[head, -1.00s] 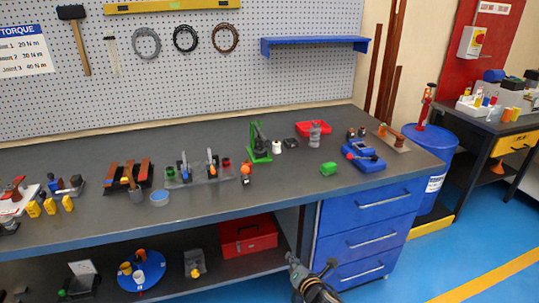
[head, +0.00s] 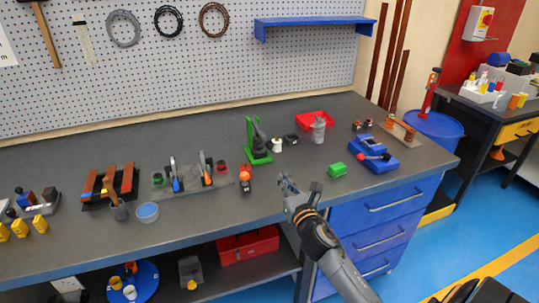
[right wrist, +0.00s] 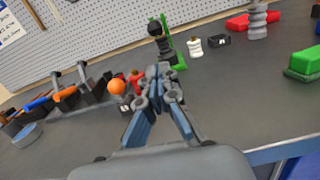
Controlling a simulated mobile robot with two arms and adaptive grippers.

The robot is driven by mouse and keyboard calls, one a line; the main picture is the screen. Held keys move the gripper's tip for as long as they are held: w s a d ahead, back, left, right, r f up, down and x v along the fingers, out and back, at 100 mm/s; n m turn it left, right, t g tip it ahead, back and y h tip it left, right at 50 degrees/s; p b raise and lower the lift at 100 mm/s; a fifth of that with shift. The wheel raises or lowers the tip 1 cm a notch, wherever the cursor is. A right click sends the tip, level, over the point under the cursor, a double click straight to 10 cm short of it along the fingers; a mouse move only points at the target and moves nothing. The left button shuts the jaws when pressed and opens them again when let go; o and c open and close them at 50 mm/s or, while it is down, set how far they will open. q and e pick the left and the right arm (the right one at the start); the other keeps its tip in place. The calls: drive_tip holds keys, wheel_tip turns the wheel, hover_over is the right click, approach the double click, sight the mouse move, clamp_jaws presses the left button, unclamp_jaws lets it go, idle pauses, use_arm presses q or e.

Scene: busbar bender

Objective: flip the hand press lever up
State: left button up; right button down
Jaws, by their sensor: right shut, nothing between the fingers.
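The hand press (head: 257,152) is green with a dark middle part. The press's lower part is partly hidden by my fingers there. My right gripper (head: 287,182) is shut and empty over the bench's front part, in front and to the right of the press, apart from it. It also shows in the right wrist view (right wrist: 157,76). My left gripper is not in view.
A small stand with an orange ball (head: 245,173) is close left of my right gripper. A green block (head: 337,170) and a blue device (head: 372,154) are to its right. A white bottle (head: 277,144) and a red tray (head: 315,119) stand beside the press. Bare bench lies between.

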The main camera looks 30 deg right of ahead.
drive_tip(key=shift+s+r, duration=0.1)
drive_tip(key=shift+s, duration=0.15)
drive_tip(key=shift+w, duration=0.15)
drive_tip(key=p+x, duration=0.1)
drive_tip(key=x, duration=0.8)
drive_tip(key=shift+w, duration=0.4)
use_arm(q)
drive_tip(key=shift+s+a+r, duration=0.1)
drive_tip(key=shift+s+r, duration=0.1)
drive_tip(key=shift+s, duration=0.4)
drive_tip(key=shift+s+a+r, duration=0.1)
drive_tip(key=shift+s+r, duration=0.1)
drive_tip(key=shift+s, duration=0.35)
